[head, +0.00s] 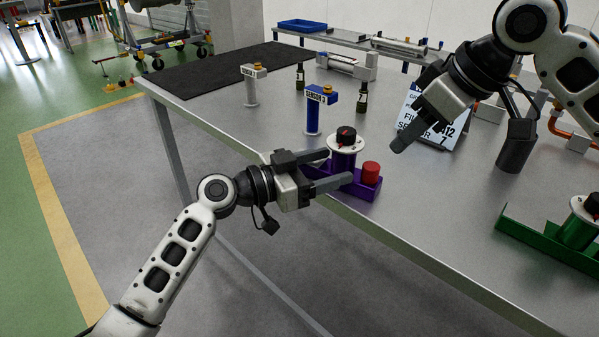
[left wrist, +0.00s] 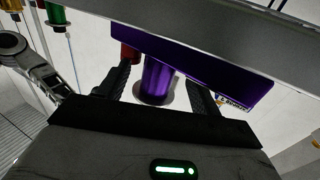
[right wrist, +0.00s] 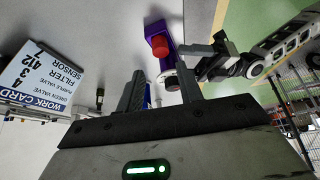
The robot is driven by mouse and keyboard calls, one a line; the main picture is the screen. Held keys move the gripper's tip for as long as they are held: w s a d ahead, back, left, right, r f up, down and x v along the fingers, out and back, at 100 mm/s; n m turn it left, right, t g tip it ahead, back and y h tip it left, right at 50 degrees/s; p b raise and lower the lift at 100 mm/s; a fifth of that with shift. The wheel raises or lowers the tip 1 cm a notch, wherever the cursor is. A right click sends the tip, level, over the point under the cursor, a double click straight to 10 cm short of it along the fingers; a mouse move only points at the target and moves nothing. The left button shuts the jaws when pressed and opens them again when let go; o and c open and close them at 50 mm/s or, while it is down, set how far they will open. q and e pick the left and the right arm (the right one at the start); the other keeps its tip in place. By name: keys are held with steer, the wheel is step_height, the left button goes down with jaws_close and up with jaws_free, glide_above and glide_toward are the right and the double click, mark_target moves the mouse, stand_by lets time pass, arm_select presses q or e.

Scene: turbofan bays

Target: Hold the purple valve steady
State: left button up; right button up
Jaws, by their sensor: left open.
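The purple valve (head: 343,158) stands upright on a purple base near the table's front edge, with a pale round top and a black knob with a red mark. A red cylinder (head: 371,172) stands on the same base. My left gripper (head: 338,168) is open, its fingers on either side of the valve body. In the left wrist view the purple body (left wrist: 159,80) sits between the fingers, with gaps on both sides. My right gripper (right wrist: 160,72) is open and empty, above the table to the right of the valve.
A blue sensor stand (head: 314,112) and dark bottles stand behind the valve. A work card (head: 428,130) stands near my right gripper. A green valve in a green tray (head: 545,238) is at the right. The table between purple and green bases is clear.

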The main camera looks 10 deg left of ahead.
mark_target(373, 166)
arm_select(q)
steer(key=shift+x, duration=0.8)
steer(key=c, duration=1.1)
steer(key=shift+c, duration=1.3)
arm_select(e)
steer(key=shift+o, duration=1.8)
steer(key=shift+w+a+r, duration=0.1)
steer(key=shift+r, duration=0.2)
steer(key=shift+g+h, duration=0.3)
steer(key=shift+h, duration=0.1)
steer(key=x, duration=1)
steer(key=shift+w+a+r, duration=0.2)
steer(key=shift+a, duration=0.2)
